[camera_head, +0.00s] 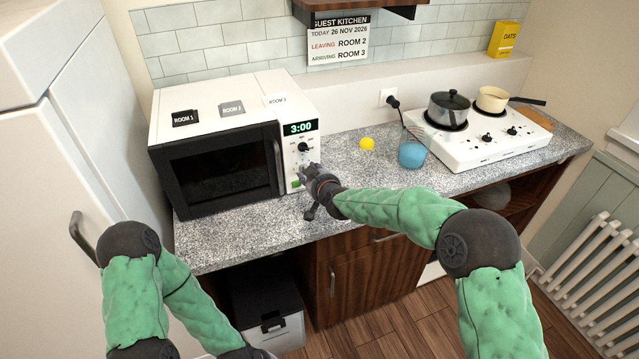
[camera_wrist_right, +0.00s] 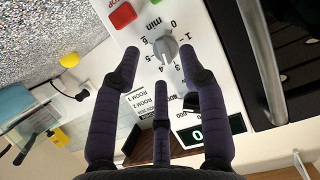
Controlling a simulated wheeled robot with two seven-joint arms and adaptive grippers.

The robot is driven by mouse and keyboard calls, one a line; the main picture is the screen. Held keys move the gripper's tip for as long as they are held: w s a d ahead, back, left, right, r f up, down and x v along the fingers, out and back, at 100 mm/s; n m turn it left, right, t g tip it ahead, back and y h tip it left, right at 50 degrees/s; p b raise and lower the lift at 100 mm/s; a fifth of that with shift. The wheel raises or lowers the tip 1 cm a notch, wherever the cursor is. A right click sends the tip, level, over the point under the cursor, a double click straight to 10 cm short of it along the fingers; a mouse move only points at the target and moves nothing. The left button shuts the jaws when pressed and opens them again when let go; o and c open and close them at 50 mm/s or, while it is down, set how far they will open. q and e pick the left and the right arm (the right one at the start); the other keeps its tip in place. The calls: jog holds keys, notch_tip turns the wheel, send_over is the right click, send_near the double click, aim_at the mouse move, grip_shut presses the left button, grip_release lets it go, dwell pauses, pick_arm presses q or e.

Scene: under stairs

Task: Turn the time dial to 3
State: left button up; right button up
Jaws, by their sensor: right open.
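My right gripper (camera_head: 308,173) is at the lower part of the control panel. In its wrist view the right gripper (camera_wrist_right: 160,52) is open, with dark fingertips on either side of the dial; contact is unclear. My left arm hangs low at the left, its gripper out of the picture.
Above is a black upper knob (camera_head: 303,147). Red (camera_wrist_right: 122,16) and green (camera_wrist_right: 109,3) buttons are near the dial. Room cards lie on the microwave.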

jog(key=v, duration=0.9)
jog(key=shift+s, duration=0.25)
